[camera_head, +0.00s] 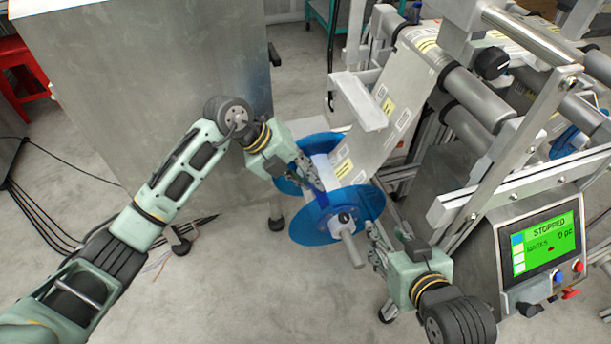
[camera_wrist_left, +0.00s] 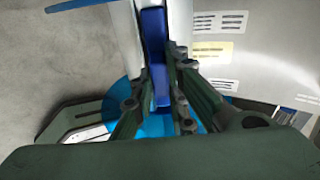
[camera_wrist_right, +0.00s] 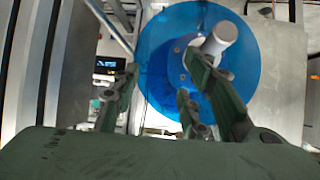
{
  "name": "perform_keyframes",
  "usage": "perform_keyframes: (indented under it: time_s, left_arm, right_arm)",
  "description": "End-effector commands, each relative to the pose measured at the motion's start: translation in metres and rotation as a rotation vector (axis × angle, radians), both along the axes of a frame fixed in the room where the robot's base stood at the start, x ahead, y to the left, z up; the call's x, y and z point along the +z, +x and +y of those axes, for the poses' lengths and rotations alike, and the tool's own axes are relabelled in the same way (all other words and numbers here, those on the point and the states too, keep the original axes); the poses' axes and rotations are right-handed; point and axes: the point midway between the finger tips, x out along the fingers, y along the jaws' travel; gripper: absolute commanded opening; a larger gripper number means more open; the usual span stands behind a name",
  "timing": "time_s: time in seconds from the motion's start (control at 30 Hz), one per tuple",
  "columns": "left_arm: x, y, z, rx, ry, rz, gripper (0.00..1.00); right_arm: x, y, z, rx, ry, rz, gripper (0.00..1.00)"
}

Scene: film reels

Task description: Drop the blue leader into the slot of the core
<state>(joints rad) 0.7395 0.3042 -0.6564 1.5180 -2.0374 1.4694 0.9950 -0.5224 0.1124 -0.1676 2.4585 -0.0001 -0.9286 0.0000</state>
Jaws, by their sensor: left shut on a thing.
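The blue leader (camera_wrist_left: 155,50) is a narrow blue strip that runs between the fingers of my left gripper (camera_wrist_left: 162,85). This gripper (camera_head: 312,178) is shut on it, at the reel between two blue flanges (camera_head: 337,217). The white core (camera_head: 324,172) shows between the flanges; in the left wrist view white surfaces (camera_wrist_left: 124,38) lie on both sides of the leader. I cannot tell whether the leader is inside the slot. My right gripper (camera_wrist_right: 160,88) is open and empty, facing the near flange (camera_wrist_right: 160,55); it also shows in the head view (camera_head: 376,238).
A label web (camera_head: 375,130) comes down from the rollers (camera_head: 468,100) to the reel. A grey shaft end (camera_head: 353,252) sticks out of the near flange. A control panel (camera_head: 541,240) stands at the right, and a large metal cabinet (camera_head: 150,80) at the left.

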Motion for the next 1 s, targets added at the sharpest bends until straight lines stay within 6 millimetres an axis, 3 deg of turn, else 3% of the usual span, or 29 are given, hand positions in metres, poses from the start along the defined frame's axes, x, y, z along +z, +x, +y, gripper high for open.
perform_keyframes:
  time_s: [0.23,0.27,0.5,0.83,1.0]
  left_arm:
    - [-0.002,-0.001,-0.001,-0.001,0.001,0.001,0.00]
    - [-0.002,-0.001,-0.001,-0.001,0.001,0.001,0.14]
    - [-0.002,-0.001,-0.001,-0.001,0.001,0.001,0.35]
    - [0.000,0.000,0.001,0.000,0.001,0.000,0.35]
    - [0.016,-0.001,0.013,0.001,0.002,-0.003,0.35]
  right_arm:
    - [0.001,0.001,0.001,0.002,0.002,-0.004,0.40]
    - [0.001,0.001,0.001,0.002,0.002,-0.004,0.40]
    - [0.001,0.001,0.001,0.001,0.000,-0.003,0.40]
    - [0.002,0.001,-0.001,0.002,-0.006,-0.005,0.40]
    - [0.001,0.001,-0.001,0.002,-0.004,-0.004,0.40]
